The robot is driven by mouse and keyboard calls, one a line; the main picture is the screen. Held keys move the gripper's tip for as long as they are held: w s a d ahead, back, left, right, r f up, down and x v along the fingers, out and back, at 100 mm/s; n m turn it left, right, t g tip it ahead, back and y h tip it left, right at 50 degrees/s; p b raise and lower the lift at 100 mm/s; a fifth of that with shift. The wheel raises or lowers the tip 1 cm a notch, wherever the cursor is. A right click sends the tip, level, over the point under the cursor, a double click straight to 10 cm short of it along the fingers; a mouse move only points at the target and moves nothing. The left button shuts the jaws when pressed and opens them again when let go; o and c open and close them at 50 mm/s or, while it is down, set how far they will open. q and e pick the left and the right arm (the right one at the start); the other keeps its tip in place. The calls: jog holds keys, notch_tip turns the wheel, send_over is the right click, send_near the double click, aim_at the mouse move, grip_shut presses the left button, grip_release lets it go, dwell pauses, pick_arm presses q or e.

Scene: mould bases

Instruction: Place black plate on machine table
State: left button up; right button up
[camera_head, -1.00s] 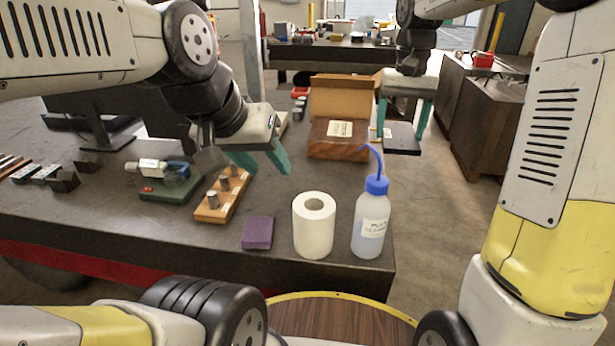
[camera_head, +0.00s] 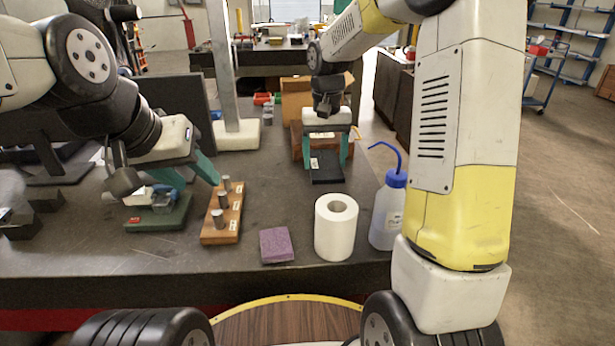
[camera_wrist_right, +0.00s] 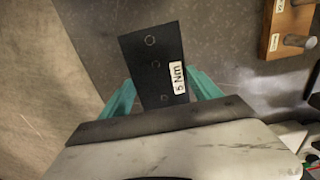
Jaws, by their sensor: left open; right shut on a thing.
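The black plate (camera_head: 327,168), with a white label, is held in my right gripper (camera_head: 328,155) in front of the cardboard box. In the right wrist view, the plate (camera_wrist_right: 152,55) has several round holes and a "5 Nm" label, and the teal fingers stand on both its sides. It is over the dark grey table top (camera_head: 272,190), near its right edge; whether it touches the top I cannot tell. My left gripper (camera_head: 180,178) is open and empty behind the green fixture and left of the wooden peg block. Its left finger is mostly hidden.
Near the front edge are a purple block (camera_head: 277,245), a white roll (camera_head: 336,228) and a blue-capped bottle (camera_head: 385,215). The wooden peg block (camera_head: 222,215) and green fixture (camera_head: 160,215) stand left of them. The open cardboard box (camera_head: 297,95) and a metal column (camera_head: 222,70) are behind.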

aim_at(324, 192)
notch_tip(324, 192, down, 8)
jog(key=shift+r, duration=0.25)
jog(key=shift+f, duration=0.1)
jog(key=o, duration=1.9)
